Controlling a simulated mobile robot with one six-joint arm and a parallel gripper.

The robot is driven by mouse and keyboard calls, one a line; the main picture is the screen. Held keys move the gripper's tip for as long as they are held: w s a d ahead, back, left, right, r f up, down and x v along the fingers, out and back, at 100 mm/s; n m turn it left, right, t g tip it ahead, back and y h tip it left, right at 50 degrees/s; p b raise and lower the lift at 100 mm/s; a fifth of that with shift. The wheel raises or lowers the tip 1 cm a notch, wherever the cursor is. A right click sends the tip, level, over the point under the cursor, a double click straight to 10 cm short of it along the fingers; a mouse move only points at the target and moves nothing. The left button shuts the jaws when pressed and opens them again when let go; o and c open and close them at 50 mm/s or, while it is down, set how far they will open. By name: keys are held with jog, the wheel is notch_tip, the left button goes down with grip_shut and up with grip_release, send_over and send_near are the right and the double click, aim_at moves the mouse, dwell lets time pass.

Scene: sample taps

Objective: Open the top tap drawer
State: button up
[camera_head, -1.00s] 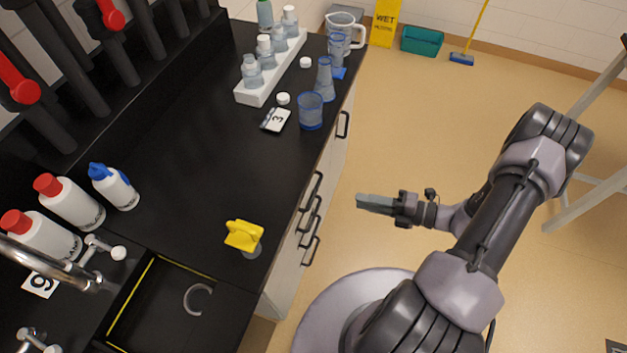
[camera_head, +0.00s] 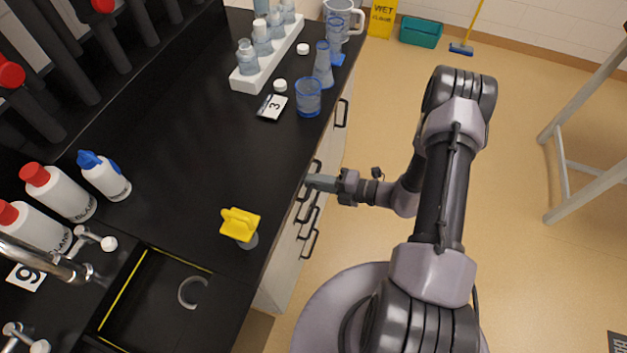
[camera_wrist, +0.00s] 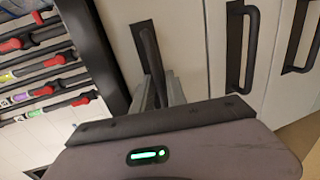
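The top drawer's black bar handle (camera_wrist: 150,55) shows in the wrist view on a pale front, just under the dark counter edge. In the head view this handle (camera_head: 314,169) is at the counter side, partly hidden by my gripper. My gripper (camera_head: 312,182) is at the top of the column of handles. In the wrist view my gripper (camera_wrist: 160,92) is open, with one finger on each side of the handle's near part. I cannot tell whether either finger touches the bar. The drawer front looks flush with its neighbours.
Lower drawer handles (camera_wrist: 242,48) lie close by. The black counter (camera_head: 190,150) carries a white bottle rack (camera_head: 245,84), blue-rimmed glassware (camera_head: 308,97), a yellow object (camera_head: 239,224) and a sink (camera_head: 150,300). Open floor (camera_head: 540,110) lies to the right.

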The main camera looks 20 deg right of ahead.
grip_shut()
dwell(1.3)
